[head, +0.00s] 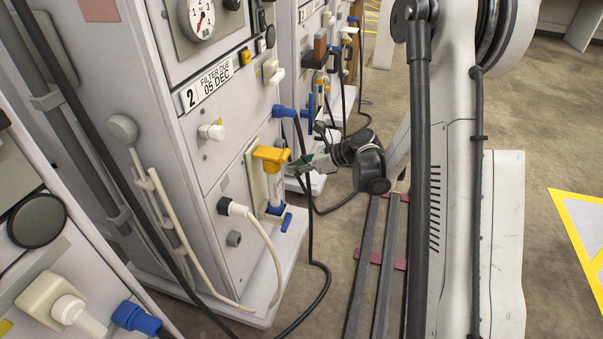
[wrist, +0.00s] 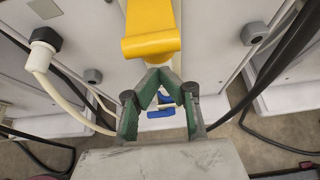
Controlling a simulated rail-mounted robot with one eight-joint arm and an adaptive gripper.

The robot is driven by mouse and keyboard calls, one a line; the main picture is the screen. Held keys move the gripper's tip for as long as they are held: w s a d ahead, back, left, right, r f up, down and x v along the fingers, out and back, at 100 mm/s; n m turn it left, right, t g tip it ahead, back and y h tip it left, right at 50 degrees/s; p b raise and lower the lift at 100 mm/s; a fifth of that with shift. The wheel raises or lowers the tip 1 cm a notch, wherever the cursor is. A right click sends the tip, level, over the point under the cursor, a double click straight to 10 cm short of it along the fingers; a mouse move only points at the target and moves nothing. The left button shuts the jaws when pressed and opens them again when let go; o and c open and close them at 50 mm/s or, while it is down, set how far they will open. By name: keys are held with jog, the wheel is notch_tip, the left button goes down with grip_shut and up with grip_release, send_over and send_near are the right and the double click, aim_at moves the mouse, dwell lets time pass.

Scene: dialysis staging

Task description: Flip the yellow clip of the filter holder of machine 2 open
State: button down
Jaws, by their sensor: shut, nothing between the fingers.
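Machine 2 (head: 207,88) bears a "2 FILTER DUE 05 DEC" label. Low on its front is the filter holder (head: 257,187), with a pale upright filter and blue parts (head: 279,210) at the bottom. The yellow clip (head: 272,154) lies across the top of the holder and juts outward. In the wrist view the yellow clip (wrist: 150,42) fills the top centre. My gripper (wrist: 158,74) is shut and empty, its green-lined fingers meeting just below the clip's front edge in the picture. I cannot tell whether they touch it. In the head view my gripper (head: 301,166) is right of the clip.
A white hose with a black connector (head: 232,208) hangs left of the holder. A blue connector (head: 284,111) with a black cable hangs above and right. Another machine (head: 312,50) stands behind. Open floor (head: 490,90) lies to the right.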

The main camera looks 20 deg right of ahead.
jog(key=shift+w+a+r, duration=0.15)
jog(key=shift+r, duration=0.85)
jog(key=shift+r, duration=0.1)
jog(key=shift+r+g+h+p, duration=0.3)
jog(key=shift+g+h+p, duration=0.1)
jog(key=shift+h, duration=0.2)
